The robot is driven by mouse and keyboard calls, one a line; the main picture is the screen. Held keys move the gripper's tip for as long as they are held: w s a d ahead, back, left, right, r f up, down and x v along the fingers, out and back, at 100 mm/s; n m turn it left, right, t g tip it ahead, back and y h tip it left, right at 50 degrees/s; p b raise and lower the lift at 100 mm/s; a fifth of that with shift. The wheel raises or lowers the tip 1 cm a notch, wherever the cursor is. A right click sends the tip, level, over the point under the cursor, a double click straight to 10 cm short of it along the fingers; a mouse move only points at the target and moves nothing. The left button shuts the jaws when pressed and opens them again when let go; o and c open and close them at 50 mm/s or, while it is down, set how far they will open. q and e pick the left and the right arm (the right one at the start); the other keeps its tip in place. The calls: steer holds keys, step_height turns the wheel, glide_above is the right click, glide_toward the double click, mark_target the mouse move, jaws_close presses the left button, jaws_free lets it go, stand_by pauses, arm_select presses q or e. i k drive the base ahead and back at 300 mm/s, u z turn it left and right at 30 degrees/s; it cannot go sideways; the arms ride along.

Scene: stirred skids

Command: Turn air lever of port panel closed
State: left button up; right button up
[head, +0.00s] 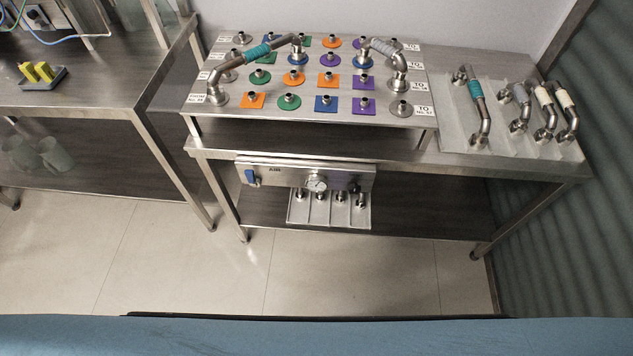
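The port panel (219,117) is a steel board on the table, with rows of round ports on green, orange, blue and purple plates. Two bent pipes, one with a teal band (257,52) and one with a grey band (383,47), rest on it. Below the table's front edge is a steel box (290,174) marked AIR. A blue lever (250,178) sits at its left end and looks roughly upright; its exact setting is too small to tell. A round gauge (317,183) is at the box's middle. Neither of my grippers is in view.
Several bent pipes lie on a tray (459,130) at the table's right. Below the box is a small tray (322,222) with fittings. Another steel table (80,87) stands at left, holding a yellow-and-grey item (42,74). The tiled floor (200,265) in front is clear.

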mark_target(255, 182)
steer(key=u, duration=0.35)
steer(key=k, duration=1.05)
steer(key=u, duration=1.7)
steer(key=i, duration=0.7)
steer(key=z, duration=0.6)
steer(key=i, duration=0.55)
steer(key=z, duration=0.55)
